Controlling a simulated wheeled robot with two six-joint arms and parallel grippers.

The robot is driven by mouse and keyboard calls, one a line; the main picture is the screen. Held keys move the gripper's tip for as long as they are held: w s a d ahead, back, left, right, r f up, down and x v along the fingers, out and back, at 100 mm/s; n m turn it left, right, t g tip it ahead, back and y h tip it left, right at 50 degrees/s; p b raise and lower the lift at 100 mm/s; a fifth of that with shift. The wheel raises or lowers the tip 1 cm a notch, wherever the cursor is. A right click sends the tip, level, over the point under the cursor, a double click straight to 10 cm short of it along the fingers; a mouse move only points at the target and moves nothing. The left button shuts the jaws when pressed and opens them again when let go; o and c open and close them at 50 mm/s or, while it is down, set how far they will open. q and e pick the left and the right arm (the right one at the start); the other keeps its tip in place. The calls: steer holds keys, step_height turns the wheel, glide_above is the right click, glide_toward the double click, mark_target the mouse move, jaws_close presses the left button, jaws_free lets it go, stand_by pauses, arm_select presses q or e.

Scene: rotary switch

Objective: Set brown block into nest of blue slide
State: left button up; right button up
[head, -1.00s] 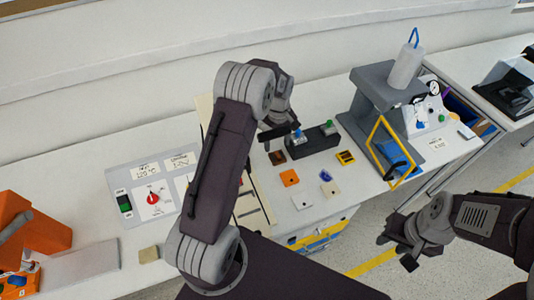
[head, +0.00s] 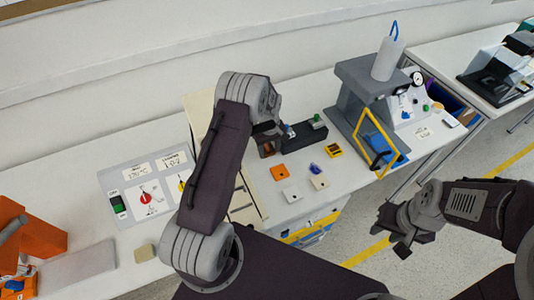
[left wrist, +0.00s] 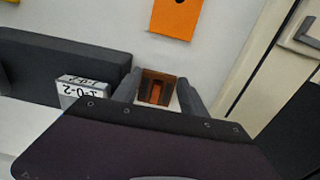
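The brown block (left wrist: 157,88) lies on the white table in the left wrist view, with a finger of my left gripper (left wrist: 158,90) on each side. The fingers look open around it, with a sliver of table showing beside the right finger. In the head view, my left gripper (head: 267,141) partly hides the block (head: 266,151). The blue slide (head: 387,146) is under the grey press at the right, behind a yellow frame; its nest is not clearly visible. My right gripper (head: 388,240) is open and empty above the floor at the right.
A dark grey box (head: 304,134) with a green button stands beside my left gripper. Orange (head: 279,172), white (head: 291,193), tan (head: 319,182) and purple-blue (head: 315,168) pieces lie nearby.

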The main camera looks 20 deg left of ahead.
arm_select(q)
steer(key=shift+s+d+f+g, duration=0.1)
steer(key=shift+s+f+g, duration=0.2)
steer(key=shift+s+f, duration=0.4)
steer(key=c, duration=0.5)
steer(key=r, duration=1)
steer(key=shift+w+r, duration=0.15)
steer(key=shift+w, duration=0.2)
jaws_close()
steer(key=shift+w, duration=0.15)
steer(key=o, duration=1.7)
jaws_free()
steer(key=shift+o, duration=0.2)
step_height(320, 180, up, 9)
glide_above(269, 155)
steer(key=shift+c, duration=0.2)
